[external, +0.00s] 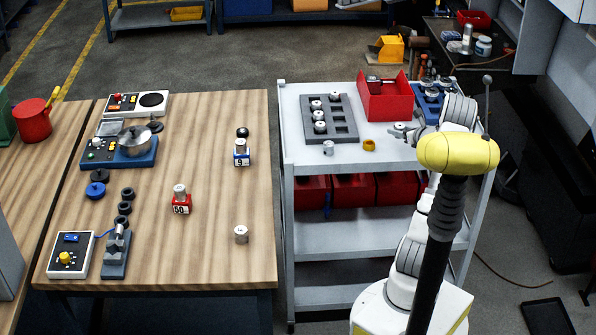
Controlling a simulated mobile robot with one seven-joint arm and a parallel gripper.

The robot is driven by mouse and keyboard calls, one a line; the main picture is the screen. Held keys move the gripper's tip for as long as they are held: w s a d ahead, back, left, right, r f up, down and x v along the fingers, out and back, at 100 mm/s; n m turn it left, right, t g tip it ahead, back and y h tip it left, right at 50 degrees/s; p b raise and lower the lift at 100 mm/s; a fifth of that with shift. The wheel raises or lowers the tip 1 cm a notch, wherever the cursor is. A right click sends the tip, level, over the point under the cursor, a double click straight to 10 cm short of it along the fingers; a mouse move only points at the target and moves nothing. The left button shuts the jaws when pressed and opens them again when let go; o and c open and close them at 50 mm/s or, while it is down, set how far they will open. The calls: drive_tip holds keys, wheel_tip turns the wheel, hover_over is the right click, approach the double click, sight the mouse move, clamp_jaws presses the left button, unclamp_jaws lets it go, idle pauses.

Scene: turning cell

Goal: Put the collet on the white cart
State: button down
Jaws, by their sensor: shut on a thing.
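The white cart (306,165) stands right of the wooden table, with a bare strip along the front of its top. My gripper (402,131) is over the right part of the cart top, mostly hidden behind my yellow wrist link. It is shut on a small silver part that looks like the collet; its outline is hard to make out, as is its height above the cart. Similar silver cylinders stand on the cart's front (328,148) and on the table (241,234).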

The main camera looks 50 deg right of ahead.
sight(398, 147)
drive_tip(key=shift+f+b, duration=0.4)
drive_tip(key=shift+f, duration=1.5)
drive_tip(key=shift+f, duration=0.25)
drive_tip(key=shift+c, duration=1.6)
unclamp_jaws()
drive_tip(key=shift+r, duration=0.1)
drive_tip(key=shift+r, duration=0.2)
drive_tip(key=p+v, duration=0.1)
drive_tip(key=v, duration=1.1)
